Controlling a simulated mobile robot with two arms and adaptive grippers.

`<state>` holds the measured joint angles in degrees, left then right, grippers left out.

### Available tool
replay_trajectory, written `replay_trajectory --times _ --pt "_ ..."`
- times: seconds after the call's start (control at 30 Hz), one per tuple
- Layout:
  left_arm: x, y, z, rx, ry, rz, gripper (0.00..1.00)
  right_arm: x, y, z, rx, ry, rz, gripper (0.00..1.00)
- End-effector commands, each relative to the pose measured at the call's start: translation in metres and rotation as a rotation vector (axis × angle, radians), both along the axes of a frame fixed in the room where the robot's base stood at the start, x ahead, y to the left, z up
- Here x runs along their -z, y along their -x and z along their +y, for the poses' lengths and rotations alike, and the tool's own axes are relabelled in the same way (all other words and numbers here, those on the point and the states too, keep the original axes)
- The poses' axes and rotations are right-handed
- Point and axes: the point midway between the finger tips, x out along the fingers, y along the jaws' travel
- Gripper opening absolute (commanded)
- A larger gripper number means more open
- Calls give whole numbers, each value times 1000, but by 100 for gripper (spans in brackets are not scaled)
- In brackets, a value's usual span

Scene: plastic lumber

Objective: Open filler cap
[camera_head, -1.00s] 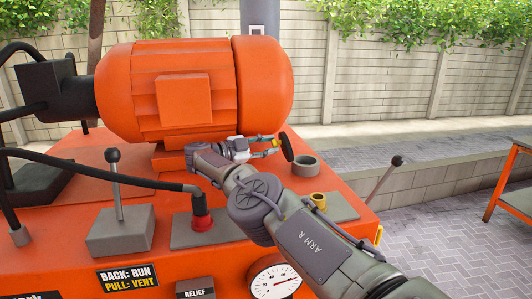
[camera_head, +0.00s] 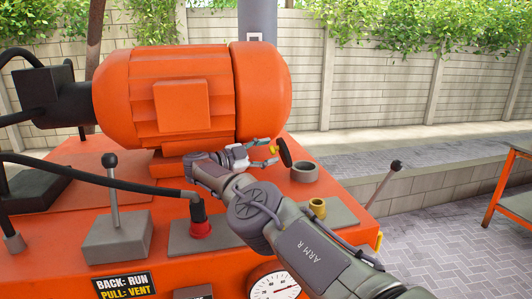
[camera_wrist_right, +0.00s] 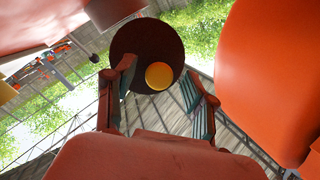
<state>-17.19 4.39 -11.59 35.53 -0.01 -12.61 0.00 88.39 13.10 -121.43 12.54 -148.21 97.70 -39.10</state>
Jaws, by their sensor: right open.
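The filler cap (camera_head: 285,152) is a dark round disc with a yellow knob (camera_head: 273,149). It stands on edge, tipped up beside the open grey filler neck (camera_head: 304,172) on the orange machine top. In the right wrist view, the cap (camera_wrist_right: 138,40) faces me with its yellow knob (camera_wrist_right: 159,76) between the finger ends. My right gripper (camera_head: 270,153) is open around the knob, its fingers apart from it in the wrist view (camera_wrist_right: 160,84). How the cap joins the neck is hidden. My left gripper is not in view.
The orange motor (camera_head: 190,95) stands close behind and left of my right gripper. A lever (camera_head: 385,183), a brass fitting (camera_head: 317,208) and a red-based hose fitting (camera_head: 199,215) surround my right arm. Paving to the right is clear up to an orange table (camera_head: 515,190).

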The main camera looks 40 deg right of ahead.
Motion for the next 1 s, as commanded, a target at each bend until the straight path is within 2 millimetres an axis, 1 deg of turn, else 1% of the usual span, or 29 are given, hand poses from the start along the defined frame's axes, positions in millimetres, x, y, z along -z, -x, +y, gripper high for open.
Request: replay_trajectory --times 0.1,0.2,0.27,0.5,0.6,0.7,0.83,1.0 --pt "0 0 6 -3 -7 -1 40 -1 0 0 -1 -1 0 55" --pt "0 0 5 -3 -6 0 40 -10 -1 0 -2 -1 -1 55" --pt "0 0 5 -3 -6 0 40 -19 0 -1 -1 -1 -3 55" --pt "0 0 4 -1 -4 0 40 -67 -1 0 -1 2 -5 55" --pt "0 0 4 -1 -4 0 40 -82 0 0 -1 1 -4 55" --pt "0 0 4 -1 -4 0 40 -93 -1 0 0 1 -3 55" --pt "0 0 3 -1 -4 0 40 -99 0 -1 1 -1 0 55" --pt "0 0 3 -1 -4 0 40 -100 0 -1 1 -1 0 55"
